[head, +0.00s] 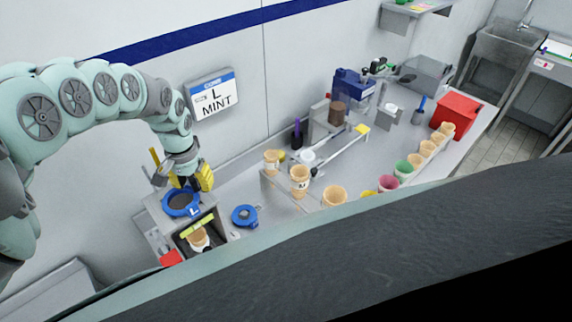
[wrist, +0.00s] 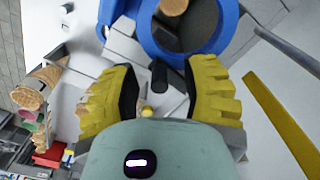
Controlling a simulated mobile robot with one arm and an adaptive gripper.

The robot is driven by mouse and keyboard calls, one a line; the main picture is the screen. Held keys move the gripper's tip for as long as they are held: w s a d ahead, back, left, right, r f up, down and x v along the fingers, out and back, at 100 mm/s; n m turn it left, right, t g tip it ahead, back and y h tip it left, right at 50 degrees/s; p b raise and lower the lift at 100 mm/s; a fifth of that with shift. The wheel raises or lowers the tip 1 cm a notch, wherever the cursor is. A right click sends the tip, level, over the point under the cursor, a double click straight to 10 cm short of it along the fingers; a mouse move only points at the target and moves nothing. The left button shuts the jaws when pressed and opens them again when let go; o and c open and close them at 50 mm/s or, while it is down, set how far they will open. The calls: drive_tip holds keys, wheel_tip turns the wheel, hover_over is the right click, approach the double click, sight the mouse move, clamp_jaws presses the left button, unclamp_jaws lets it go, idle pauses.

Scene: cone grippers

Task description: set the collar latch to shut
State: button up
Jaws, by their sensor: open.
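A blue collar (head: 178,204) with a dark round opening sits on top of a grey box-like machine (head: 157,215) marked "L"; it also shows in the wrist view (wrist: 228,18). My gripper (head: 192,181) is just behind and above the collar. In the wrist view, my gripper (wrist: 160,84) has its two yellow ribbed fingers spread wide. A short dark stub (wrist: 159,76), perhaps the latch handle, shows between the fingers, with a clear gap on both sides. Whether the latch is open or shut cannot be told.
A cone (head: 199,239) stands inside the machine below a yellow-green bar (head: 197,224). A blue ringed lid (head: 245,215) lies on the counter to the right.

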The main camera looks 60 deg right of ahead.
sight(191, 180)
wheel_tip(191, 180, up, 5)
drive_tip(key=shift+w+r, duration=0.15)
drive_tip(key=shift+r, duration=0.2)
drive_tip(key=shift+s+r, duration=0.2)
drive_tip(key=shift+r, duration=0.65)
